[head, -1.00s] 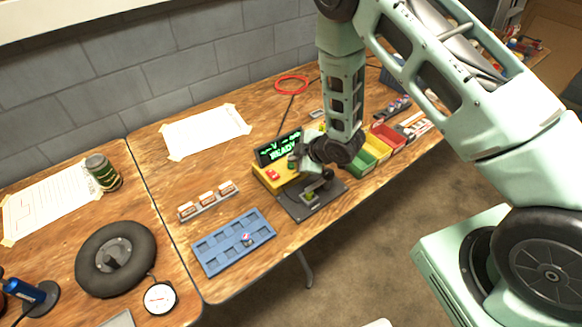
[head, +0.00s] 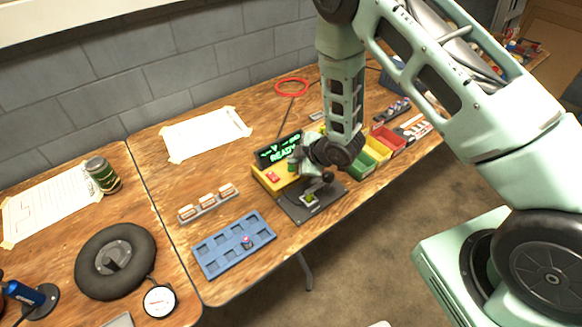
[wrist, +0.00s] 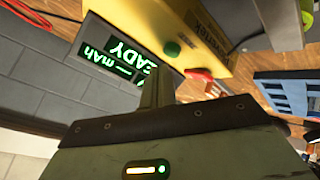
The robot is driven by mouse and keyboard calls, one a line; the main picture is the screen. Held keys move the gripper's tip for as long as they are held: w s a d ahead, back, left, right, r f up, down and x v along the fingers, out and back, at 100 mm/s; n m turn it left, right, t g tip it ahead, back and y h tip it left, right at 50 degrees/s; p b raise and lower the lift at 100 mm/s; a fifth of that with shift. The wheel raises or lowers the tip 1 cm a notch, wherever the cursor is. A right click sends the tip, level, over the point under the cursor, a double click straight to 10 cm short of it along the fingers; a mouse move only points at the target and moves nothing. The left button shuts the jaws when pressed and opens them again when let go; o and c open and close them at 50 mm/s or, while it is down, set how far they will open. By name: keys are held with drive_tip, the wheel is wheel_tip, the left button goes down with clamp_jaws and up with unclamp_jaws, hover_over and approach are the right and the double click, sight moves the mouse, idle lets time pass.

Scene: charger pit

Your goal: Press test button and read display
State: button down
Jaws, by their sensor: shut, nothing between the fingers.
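The yellow tester (head: 266,183) stands mid-table with a dark display (head: 280,149) at its back. Green text on the display reads READY; in the wrist view the display (wrist: 112,48) appears rotated, with "-- mAh" legible and the rest partly covered. A round green button (wrist: 172,49) and a red button (wrist: 200,73) sit on the yellow face in the wrist view. My gripper (wrist: 157,85) is shut and empty, its fingers close to the green button; I cannot tell whether they touch it. In the head view my arm hides part of the tester.
A dark plate with a cradle (head: 297,210) is in front of the tester. A blue tray (head: 222,259) and a rack of small cells (head: 190,212) lie to the left. Green, yellow and red bins (head: 389,138) stand right of my wrist. The table left of the tester has free room.

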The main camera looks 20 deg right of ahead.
sight(294, 172)
idle(0.8)
drive_tip(key=shift+f+b, duration=0.4)
drive_tip(key=shift+b, duration=0.05)
drive_tip(key=shift+f+b, duration=0.4)
idle(0.5)
drive_tip(key=shift+r, duration=0.15)
drive_tip(key=shift+r+p, duration=0.5)
drive_tip(key=shift+r, duration=0.2)
wheel_tip(294, 172, up, 5)
drive_tip(key=p, duration=0.3)
idle(0.4)
idle(0.7)
